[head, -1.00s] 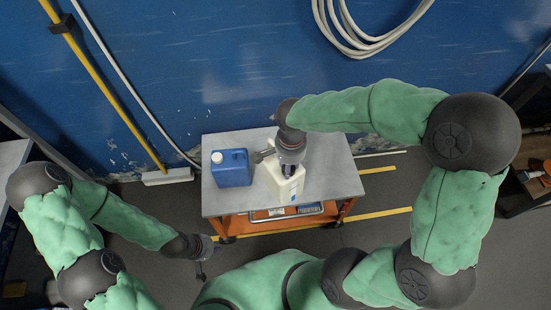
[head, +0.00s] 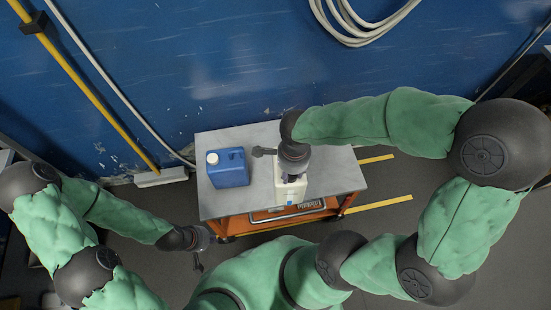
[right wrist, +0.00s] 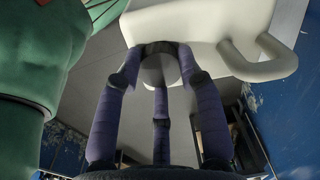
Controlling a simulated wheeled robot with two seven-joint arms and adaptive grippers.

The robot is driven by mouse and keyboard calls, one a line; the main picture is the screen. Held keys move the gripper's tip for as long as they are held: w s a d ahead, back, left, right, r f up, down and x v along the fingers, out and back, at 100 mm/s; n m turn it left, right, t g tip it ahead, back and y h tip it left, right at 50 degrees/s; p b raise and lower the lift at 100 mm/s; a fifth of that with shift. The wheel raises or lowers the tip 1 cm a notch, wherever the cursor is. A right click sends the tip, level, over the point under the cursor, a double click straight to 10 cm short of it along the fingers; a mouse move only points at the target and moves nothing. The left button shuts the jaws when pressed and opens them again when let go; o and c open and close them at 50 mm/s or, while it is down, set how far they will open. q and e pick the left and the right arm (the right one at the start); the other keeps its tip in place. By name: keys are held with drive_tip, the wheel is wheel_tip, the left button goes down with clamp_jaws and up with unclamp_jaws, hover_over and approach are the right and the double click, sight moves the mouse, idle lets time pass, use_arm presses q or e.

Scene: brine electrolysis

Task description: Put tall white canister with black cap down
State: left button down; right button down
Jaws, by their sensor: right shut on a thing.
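The tall white canister (head: 291,193) is over the grey-topped cart, to the right of the blue jug. My right gripper (head: 291,177) is above it and shut on its top, hiding most of it in the head view. In the right wrist view, the canister's white body and loop handle (right wrist: 270,62) fill the top.
The blue jug (head: 229,168) with a white cap stands on the cart's left part. The grey cart top (head: 340,175) is bare at the right and back left. An orange lower shelf frame (head: 240,224) shows below. A blue wall (head: 220,60) with pipes stands behind.

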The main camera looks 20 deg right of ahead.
drive_tip(key=shift+w+n, duration=0.2)
drive_tip(key=shift+n, duration=0.4)
drive_tip(key=shift+w+d+f, duration=0.1)
drive_tip(key=shift+w+f, duration=0.05)
drive_tip(key=shift+w, duration=0.1)
drive_tip(key=w+d+f, duration=0.1)
drive_tip(key=w, duration=0.1)
drive_tip(key=w+d+f+b, duration=0.1)
drive_tip(key=w+d, duration=0.1)
drive_tip(key=w+d+f+b, duration=0.1)
drive_tip(key=w+f, duration=0.1)
drive_tip(key=w, duration=0.1)
drive_tip(key=shift+w+d, duration=0.1)
drive_tip(key=shift+d, duration=0.25)
drive_tip(key=w+d+f+b, duration=0.2)
drive_tip(key=w+f+b, duration=0.2)
drive_tip(key=f, duration=0.4)
drive_tip(key=shift+d+f, duration=0.25)
drive_tip(key=shift+f, duration=0.2)
drive_tip(key=c, duration=0.8)
unclamp_jaws()
drive_tip(key=shift+s, duration=0.15)
